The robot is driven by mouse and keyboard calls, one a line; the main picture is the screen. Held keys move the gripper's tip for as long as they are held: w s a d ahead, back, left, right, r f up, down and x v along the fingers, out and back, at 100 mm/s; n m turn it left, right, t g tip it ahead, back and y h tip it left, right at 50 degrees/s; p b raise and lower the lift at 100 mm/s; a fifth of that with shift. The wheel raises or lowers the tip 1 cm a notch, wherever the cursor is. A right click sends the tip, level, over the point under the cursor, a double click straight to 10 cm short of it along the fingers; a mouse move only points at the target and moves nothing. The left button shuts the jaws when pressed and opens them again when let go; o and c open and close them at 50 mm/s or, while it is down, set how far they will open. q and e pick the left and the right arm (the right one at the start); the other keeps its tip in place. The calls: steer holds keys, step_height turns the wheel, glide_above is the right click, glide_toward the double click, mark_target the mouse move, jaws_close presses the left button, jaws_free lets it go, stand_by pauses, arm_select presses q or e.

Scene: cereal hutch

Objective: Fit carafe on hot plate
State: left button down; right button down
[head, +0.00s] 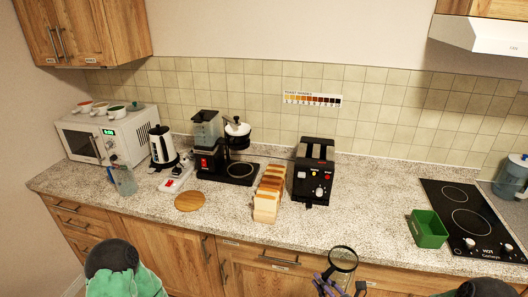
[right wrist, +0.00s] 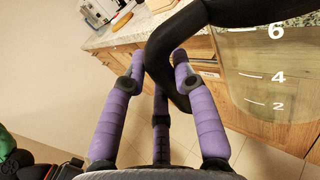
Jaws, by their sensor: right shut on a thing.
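The carafe (head: 343,260) is clear glass with a dark rim and hangs in front of the counter's front edge in the head view. Its glass with white 6, 4 and 2 marks (right wrist: 275,75) fills the right side of the right wrist view. My right gripper (head: 328,287), with purple fingers, is shut on its black handle (right wrist: 168,62). The coffee maker (head: 206,130) stands at the back of the counter, left of centre. Its hot plate (head: 240,170) is a dark disc on the black base, with nothing on it. My left gripper is not in view.
Bread slices in a row (head: 269,190) and a black toaster (head: 313,172) stand right of the coffee maker. A round wooden board (head: 190,201), a kettle (head: 162,146) and a bottle (head: 124,180) are to its left. A green box (head: 427,228) sits beside the cooktop (head: 468,215).

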steer(key=shift+w+r, duration=0.2)
steer(key=shift+r, duration=0.15)
step_height(320, 180, up, 10)
steer(key=w+m+t+h, duration=0.1)
steer(key=w+m+h, duration=0.1)
steer(key=h, duration=0.1)
steer(key=shift+r+h, duration=0.25)
steer(key=shift+h, duration=0.05)
steer(key=shift+d, duration=0.1)
